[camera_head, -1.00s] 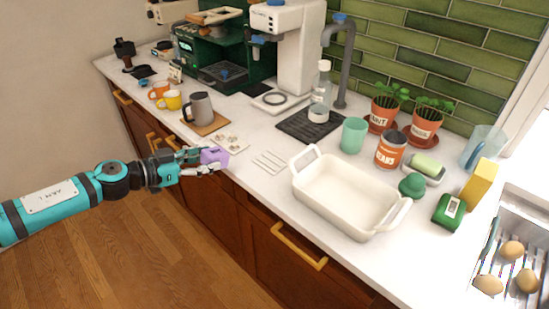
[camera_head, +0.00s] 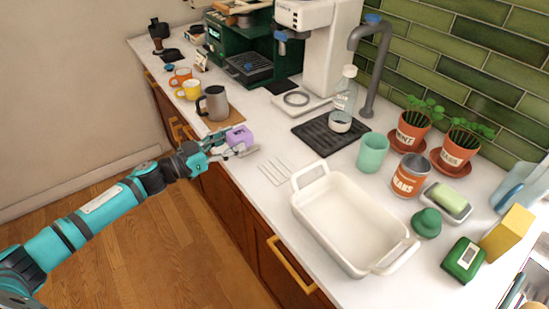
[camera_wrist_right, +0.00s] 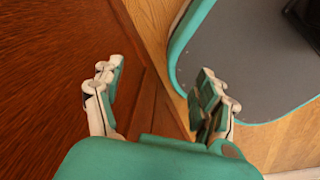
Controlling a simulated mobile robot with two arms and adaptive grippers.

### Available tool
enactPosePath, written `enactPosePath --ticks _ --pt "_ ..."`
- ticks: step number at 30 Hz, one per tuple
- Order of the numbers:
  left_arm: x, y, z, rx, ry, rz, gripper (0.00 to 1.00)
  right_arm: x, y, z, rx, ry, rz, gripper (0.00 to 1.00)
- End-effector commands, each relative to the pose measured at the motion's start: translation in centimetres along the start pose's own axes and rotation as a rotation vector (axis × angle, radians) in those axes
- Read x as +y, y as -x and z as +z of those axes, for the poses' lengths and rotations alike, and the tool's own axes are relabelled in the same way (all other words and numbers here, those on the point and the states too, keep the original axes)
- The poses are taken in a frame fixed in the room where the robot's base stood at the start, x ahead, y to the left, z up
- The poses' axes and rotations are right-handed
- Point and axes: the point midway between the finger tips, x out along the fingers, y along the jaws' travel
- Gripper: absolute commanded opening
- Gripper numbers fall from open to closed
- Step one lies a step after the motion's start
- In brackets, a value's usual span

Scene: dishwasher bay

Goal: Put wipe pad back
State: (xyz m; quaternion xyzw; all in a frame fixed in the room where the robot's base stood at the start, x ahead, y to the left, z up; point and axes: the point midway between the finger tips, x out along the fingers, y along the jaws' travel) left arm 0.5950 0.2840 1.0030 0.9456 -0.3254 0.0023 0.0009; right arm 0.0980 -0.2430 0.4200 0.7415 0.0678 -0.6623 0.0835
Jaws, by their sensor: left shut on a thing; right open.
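The purple pad (camera_head: 239,135), which I take as the wipe pad, is held in my left gripper (camera_head: 236,148) at the front of the white counter. My left gripper is shut on it, with the pad over the counter between the grey mug and the row of thin white strips. I cannot tell whether the pad touches the counter. My right gripper (camera_wrist_right: 158,85) is open and empty in the right wrist view, above the floor beside a brown wooden surface.
The grey mug (camera_head: 214,104) stands on a wooden mat behind the pad. Thin white strips (camera_head: 277,170) lie to its right, then the large white baking dish (camera_head: 298,207). A black drying mat (camera_head: 311,140) lies farther back. Cabinet handles (camera_head: 290,266) stick out below the counter edge.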

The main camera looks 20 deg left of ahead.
Motion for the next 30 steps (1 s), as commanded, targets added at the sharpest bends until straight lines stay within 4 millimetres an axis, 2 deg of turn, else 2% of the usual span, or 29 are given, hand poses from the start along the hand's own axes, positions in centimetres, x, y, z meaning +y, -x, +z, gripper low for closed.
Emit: enactPosePath --ticks 1,5,11,18,21,24,30 --pt "1.3 -1.0 -0.4 0.006 0.005 0.004 0.15 -1.1 0.9 0.8 -0.013 -0.001 -0.013 0.74" --pt "4.0 -3.1 -0.1 0.005 0.005 0.003 0.15 -2.8 2.0 2.3 -0.037 0.0 -0.034 0.74" --pt "6.8 -5.3 0.4 0.003 0.002 0.002 0.15 -1.9 2.8 1.9 -0.032 0.004 -0.025 0.74" --pt "8.6 -6.7 0.6 0.003 0.002 0.003 0.15 -0.4 3.3 0.0 -0.004 -0.001 -0.006 0.74" --pt "8.4 -6.5 3.0 -0.002 0.007 -0.003 0.15 -0.4 3.0 0.1 -0.004 -0.001 -0.006 0.74" --pt "8.3 -6.5 4.0 0.001 0.003 -0.002 0.15 -0.5 3.0 0.2 -0.007 -0.001 -0.007 0.74" --pt "8.3 -6.5 4.4 0.0 0.0 0.001 0.15 -0.6 3.1 0.8 -0.016 -0.001 -0.009 0.74"
